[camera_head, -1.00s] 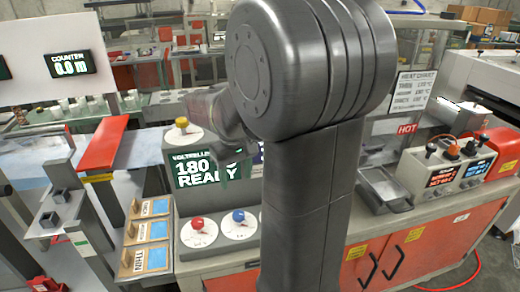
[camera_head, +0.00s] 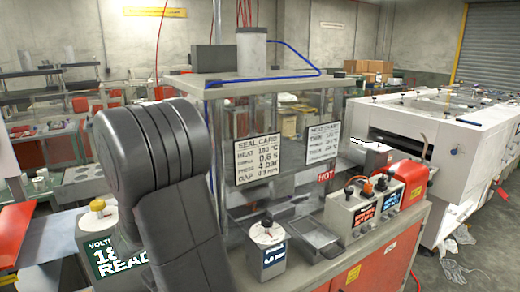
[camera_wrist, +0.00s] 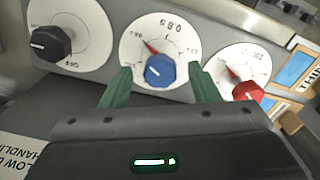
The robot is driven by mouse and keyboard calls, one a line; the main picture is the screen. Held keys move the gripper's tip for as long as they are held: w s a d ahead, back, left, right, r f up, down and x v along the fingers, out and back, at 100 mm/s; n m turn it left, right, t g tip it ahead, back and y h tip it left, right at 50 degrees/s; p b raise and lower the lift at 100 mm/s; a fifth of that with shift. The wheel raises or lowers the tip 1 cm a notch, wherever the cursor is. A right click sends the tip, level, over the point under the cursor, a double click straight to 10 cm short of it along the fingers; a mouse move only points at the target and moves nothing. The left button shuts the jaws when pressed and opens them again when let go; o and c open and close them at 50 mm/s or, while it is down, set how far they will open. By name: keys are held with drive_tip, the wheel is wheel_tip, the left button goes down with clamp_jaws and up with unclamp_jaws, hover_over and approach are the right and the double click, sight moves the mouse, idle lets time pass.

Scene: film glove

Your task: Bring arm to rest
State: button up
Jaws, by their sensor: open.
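My gripper (camera_wrist: 160,88) shows in the wrist view with two green fingers spread apart and nothing between them. A blue knob (camera_wrist: 160,71) on a white dial lies beyond the gap between the fingers; I cannot tell how far off it is. A red knob (camera_wrist: 247,91) is to its right and a black knob (camera_wrist: 50,43) to its left. In the head view my arm rises at the left of centre and hides part of the bench; my gripper does not show there.
A clear-walled cabinet (camera_head: 240,190) with a seal card stands right of my arm. A control box (camera_head: 367,207) with lit displays and a metal tray (camera_head: 308,238) are on the bench. A voltage unit (camera_head: 101,240) is partly hidden by my arm. A white machine (camera_head: 475,150) stands at the right.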

drive_tip(key=shift+f, duration=0.3)
drive_tip(key=shift+r, duration=0.15)
